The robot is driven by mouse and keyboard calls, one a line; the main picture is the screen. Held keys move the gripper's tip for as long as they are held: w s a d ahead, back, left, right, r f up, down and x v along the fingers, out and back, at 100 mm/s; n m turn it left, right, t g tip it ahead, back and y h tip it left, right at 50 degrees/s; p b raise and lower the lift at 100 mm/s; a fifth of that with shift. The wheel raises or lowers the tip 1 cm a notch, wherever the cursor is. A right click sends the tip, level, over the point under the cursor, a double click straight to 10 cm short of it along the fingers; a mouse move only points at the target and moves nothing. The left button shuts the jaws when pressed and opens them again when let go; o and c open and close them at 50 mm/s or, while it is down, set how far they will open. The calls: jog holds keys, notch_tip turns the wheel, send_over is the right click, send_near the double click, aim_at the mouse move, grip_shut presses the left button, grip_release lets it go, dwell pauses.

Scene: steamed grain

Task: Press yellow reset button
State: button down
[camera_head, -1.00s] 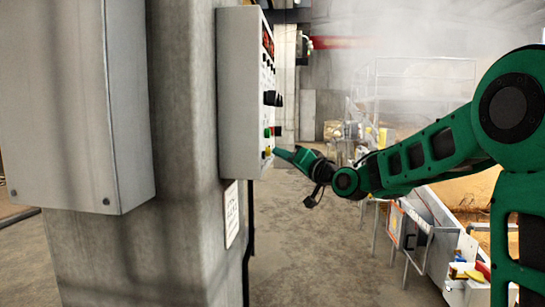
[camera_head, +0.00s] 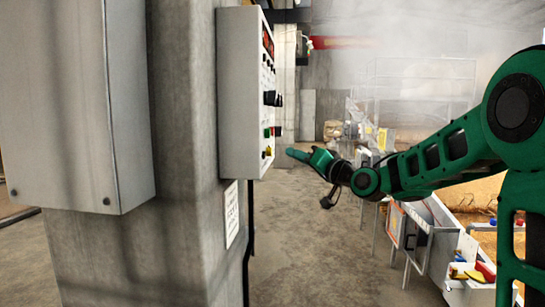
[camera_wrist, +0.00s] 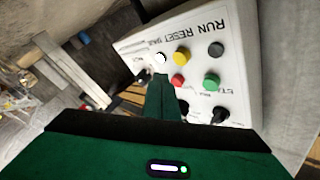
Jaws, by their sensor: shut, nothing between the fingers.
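The yellow button (camera_wrist: 181,57) shows in the wrist view on a white control box, under the lettering RUN RESET. In the head view the yellow button (camera_head: 268,151) is low on the front face of the control box (camera_head: 238,95), which is mounted on a concrete pillar. My gripper (camera_head: 290,152) is shut and empty. Its tip is to the right of the yellow button, with a visible gap to the panel. In the wrist view my gripper's green fingers (camera_wrist: 163,88) point towards the panel and cover part of its lower row.
Around the yellow button in the wrist view are a lit white one (camera_wrist: 160,57), a black one (camera_wrist: 216,49), a red one (camera_wrist: 179,81) and a green one (camera_wrist: 211,79). A grey cabinet (camera_head: 80,100) is at left. Open floor (camera_head: 310,235) lies below my arm.

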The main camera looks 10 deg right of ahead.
jog(key=shift+s+d, duration=0.2)
jog(key=shift+d, duration=0.4)
jog(key=shift+s+d, duration=0.15)
jog(key=shift+d, duration=0.4)
jog(key=s+d+f+g+h, duration=0.4)
jog(key=s+d+f, duration=0.2)
jog(key=s+f, duration=0.4)
jog(key=s+d+f+g+h, duration=0.5)
jog(key=s+f, duration=0.3)
jog(key=f, duration=0.3)
jog(key=s+d+f+m+g, duration=0.1)
jog(key=s+f+g, duration=0.2)
jog(key=s, duration=0.7)
jog(key=s+d+f+m+g, duration=0.2)
jog(key=s+f, duration=0.1)
jog(key=s, duration=0.7)
jog(key=s+d+f+m+g, duration=0.1)
jog(key=s+d+f+g, duration=0.1)
jog(key=s, duration=0.8)
jog(key=shift+s+f+g, duration=0.15)
jog(key=shift+f+g, duration=0.65)
jog(key=shift+f, duration=0.1)
